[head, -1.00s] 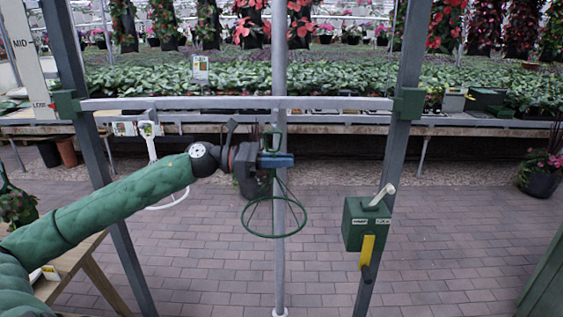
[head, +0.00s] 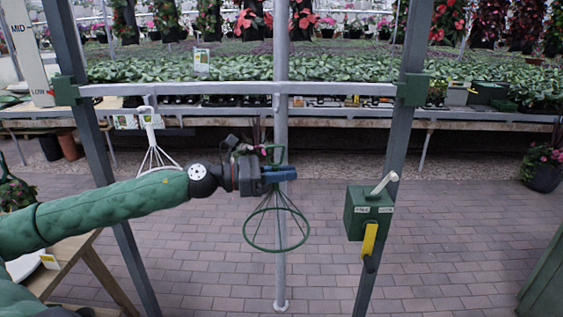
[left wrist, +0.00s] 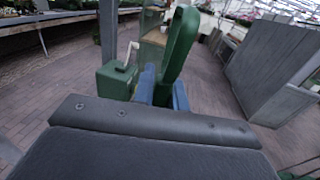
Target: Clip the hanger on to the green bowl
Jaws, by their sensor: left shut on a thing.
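My left gripper (head: 284,174), with blue fingertips, is shut on the green hanger (head: 276,248). The hanger's small hook end stands above the fingers. Its thin wires spread down to a wide ring that hangs in the air near the grey middle post. In the left wrist view a thick green part of the hanger (left wrist: 181,45) rises between the blue fingers (left wrist: 163,95). I cannot make out a green bowl in either view. My right gripper is not in view.
A white hanger (head: 150,125) hangs from the crossbar (head: 200,89) at left, partly behind my arm. A green box with a lever (head: 367,212) is on the right post. A wooden table (head: 75,262) stands at lower left. The brick floor in front is clear.

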